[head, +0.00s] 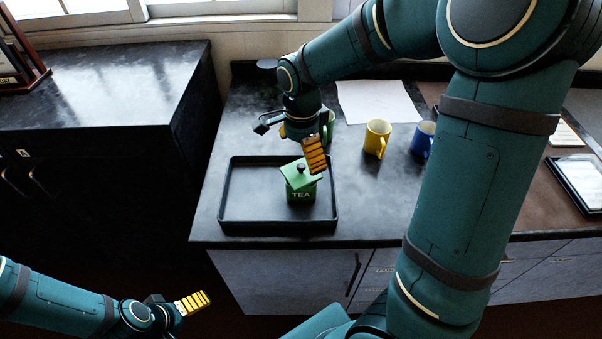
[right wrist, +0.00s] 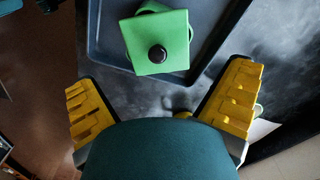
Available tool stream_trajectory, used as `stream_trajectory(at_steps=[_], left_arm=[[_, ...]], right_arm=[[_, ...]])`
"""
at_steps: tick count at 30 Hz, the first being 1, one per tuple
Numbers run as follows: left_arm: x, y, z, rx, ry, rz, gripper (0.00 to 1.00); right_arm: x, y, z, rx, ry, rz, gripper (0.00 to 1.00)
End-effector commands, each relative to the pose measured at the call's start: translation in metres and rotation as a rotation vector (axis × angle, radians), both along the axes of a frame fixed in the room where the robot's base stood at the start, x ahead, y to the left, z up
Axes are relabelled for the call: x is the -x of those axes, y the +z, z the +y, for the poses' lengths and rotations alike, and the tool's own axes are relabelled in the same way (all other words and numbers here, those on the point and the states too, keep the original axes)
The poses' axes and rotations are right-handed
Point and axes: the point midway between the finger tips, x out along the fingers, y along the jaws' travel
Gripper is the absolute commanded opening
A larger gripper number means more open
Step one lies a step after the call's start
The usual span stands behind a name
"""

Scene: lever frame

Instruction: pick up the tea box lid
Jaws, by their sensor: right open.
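The green tea box (head: 301,195), marked TEA, stands in the black tray. Its green lid (head: 297,177), with a round black knob, sits on top, turned askew to the box. In the right wrist view the lid (right wrist: 170,40) is ahead of the fingers, beyond their tips, with its black knob facing the camera. My right gripper (head: 300,150) is above and just behind the box, apart from the lid. It is open and empty, its yellow fingers spread wide in the right wrist view (right wrist: 160,88). My left gripper (head: 193,303) is low at the left, away from the counter; its opening is unclear.
The black tray (head: 228,205) has free room around the box. A yellow mug (head: 376,138), a blue mug (head: 422,138) and white paper (head: 378,101) lie behind it to the right. A green mug (head: 330,122) is partly hidden by my right gripper.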

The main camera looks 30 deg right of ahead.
Motion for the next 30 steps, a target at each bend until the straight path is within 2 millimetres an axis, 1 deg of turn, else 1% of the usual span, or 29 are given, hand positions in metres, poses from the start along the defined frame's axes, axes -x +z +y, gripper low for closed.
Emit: stream_trajectory(at_steps=[4, 9, 12, 15, 21, 22, 23, 24, 26, 27, 30], left_arm=[[0.001, -0.004, 0.0, 0.0, -0.002, 0.002, 1.0], [0.003, -0.01, -0.001, 0.002, -0.006, 0.006, 1.0], [0.004, -0.012, -0.001, 0.002, -0.006, 0.008, 1.0], [0.004, -0.013, -0.001, 0.002, -0.007, 0.009, 1.0], [0.004, -0.012, -0.001, 0.002, -0.008, 0.009, 1.0], [0.004, -0.012, -0.001, 0.002, -0.008, 0.009, 1.0], [0.004, -0.012, -0.001, 0.002, -0.008, 0.009, 1.0], [0.004, -0.012, -0.001, 0.002, -0.007, 0.009, 1.0], [0.004, -0.012, -0.001, 0.002, -0.007, 0.009, 1.0], [0.004, -0.012, -0.001, 0.002, -0.007, 0.009, 1.0], [0.004, -0.012, -0.001, 0.002, -0.007, 0.009, 1.0]], right_arm=[[0.002, -0.014, 0.001, 0.0, 0.001, 0.004, 1.0], [0.003, -0.04, 0.002, 0.001, 0.001, 0.004, 1.0], [0.003, -0.049, 0.002, 0.0, 0.001, 0.003, 1.0], [0.003, -0.053, 0.002, 0.0, 0.001, 0.001, 1.0], [0.002, -0.053, 0.002, 0.0, 0.001, 0.0, 1.0], [0.002, -0.053, 0.002, 0.0, 0.001, 0.0, 0.93], [0.002, -0.053, 0.002, 0.0, 0.001, 0.0, 0.82], [0.002, -0.053, 0.002, 0.0, 0.001, 0.0, 0.68], [0.002, -0.053, 0.002, 0.0, 0.001, 0.0, 0.47], [0.002, -0.053, 0.002, 0.0, 0.001, 0.0, 0.35], [0.003, -0.053, 0.002, 0.0, 0.001, 0.001, 0.33]])
